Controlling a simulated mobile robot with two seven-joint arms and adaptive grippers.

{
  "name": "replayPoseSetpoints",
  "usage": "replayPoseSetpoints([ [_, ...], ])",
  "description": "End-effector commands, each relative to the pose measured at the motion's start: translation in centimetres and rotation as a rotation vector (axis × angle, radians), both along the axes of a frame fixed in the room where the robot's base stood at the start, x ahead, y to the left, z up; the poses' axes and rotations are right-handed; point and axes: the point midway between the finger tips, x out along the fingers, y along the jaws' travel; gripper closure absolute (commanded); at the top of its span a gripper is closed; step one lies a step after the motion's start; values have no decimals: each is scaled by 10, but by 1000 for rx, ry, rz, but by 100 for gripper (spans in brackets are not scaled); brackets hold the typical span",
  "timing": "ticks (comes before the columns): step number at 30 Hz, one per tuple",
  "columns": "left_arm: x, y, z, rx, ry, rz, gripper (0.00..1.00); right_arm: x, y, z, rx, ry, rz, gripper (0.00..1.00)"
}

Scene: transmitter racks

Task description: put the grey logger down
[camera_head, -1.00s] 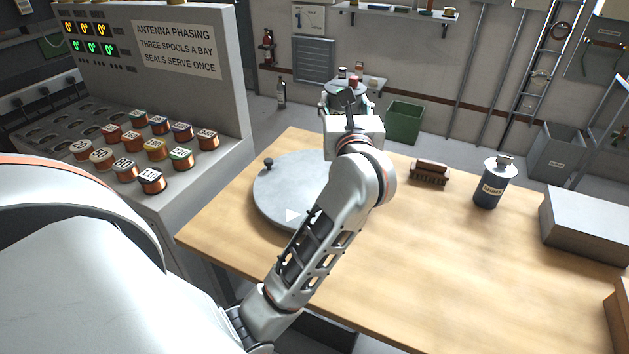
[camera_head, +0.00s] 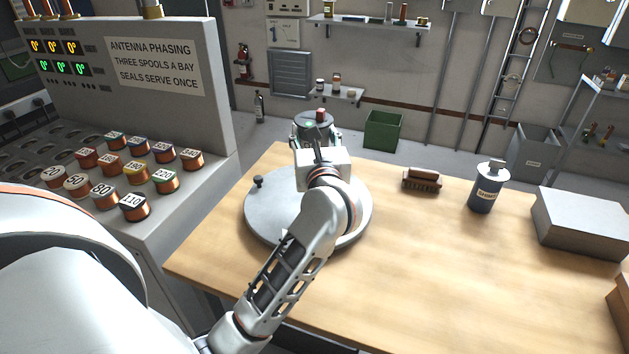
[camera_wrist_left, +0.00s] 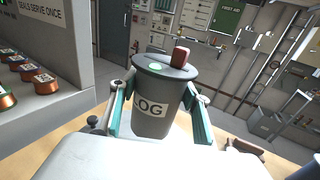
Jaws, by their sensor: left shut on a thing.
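The grey logger (camera_wrist_left: 158,95) is a dark grey tapered canister with a white "LOG" label, a green spot and a red-brown knob on its lid. My left gripper (camera_wrist_left: 160,108) is shut on its sides and holds it upright. In the head view the logger (camera_head: 316,122) shows beyond my left wrist, near the table's far edge. My left gripper (camera_head: 318,148) partly hides it there. Its underside is hidden, so I cannot tell whether it touches anything. My right gripper is in neither view.
A round grey plate (camera_head: 270,215) with a black knob (camera_head: 258,182) lies on the wooden table (camera_head: 430,270), partly under my arm. A brush (camera_head: 422,180), a labelled blue-grey bottle (camera_head: 487,188) and a grey box (camera_head: 583,222) stand to the right. The spool rack (camera_head: 200,120) is at left.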

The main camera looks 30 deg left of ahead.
Motion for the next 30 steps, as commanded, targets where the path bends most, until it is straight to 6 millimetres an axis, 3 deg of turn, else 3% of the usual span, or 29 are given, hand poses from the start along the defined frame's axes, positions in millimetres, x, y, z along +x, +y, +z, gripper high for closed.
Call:
replayPoseSetpoints([
  [1, 0, 0, -16, 5, 6, 0, 84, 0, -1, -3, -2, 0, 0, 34],
  [6, 0, 0, -48, 4, 2, 0, 84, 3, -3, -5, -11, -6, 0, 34],
  [14, 0, 0, -68, 3, -1, 0, 84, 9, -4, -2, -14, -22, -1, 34],
  [21, 0, 0, -108, 4, 2, 0, 84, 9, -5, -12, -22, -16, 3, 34],
  [30, 0, 0, -117, 1, -4, 0, 84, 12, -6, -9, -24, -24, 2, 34],
])
